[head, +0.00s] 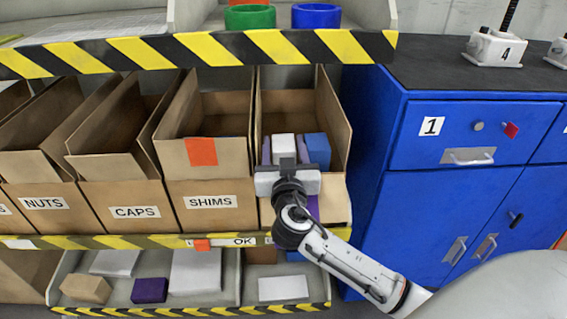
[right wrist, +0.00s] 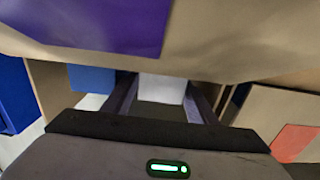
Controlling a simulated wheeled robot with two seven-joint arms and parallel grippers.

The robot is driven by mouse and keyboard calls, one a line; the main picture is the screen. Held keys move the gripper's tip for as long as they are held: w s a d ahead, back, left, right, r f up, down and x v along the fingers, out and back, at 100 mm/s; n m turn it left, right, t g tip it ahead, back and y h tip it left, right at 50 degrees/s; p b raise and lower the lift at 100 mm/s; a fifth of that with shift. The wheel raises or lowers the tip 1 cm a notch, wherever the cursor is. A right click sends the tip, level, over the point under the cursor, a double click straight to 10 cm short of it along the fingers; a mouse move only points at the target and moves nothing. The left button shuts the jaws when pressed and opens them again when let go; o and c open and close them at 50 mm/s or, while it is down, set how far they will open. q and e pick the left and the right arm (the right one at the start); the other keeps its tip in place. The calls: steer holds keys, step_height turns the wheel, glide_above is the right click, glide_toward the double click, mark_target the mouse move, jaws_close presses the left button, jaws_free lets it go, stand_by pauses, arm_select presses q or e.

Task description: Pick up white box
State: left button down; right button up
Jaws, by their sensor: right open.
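The white box (head: 284,147) stands inside the rightmost cardboard bin (head: 336,126). In the right wrist view the white box (right wrist: 162,88) shows past the far ends of my fingers, in the gap between them. My right gripper (head: 284,157) reaches into that bin from the front. Its jaws are open, with one finger toward each side of the white box; I cannot tell whether they touch it. The gripper body hides the lower part of the box. My left gripper is not in view.
A blue box (head: 317,150) stands close on the right of the white box. The SHIMS bin (head: 211,155) adjoins on the left. A striped shelf edge (head: 262,47) runs above, and a blue cabinet (head: 450,180) stands at right.

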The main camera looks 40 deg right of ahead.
steer(key=shift+w+d, duration=0.1)
steer(key=shift+w, duration=0.1)
jaws_close()
steer(key=shift+r, duration=0.1)
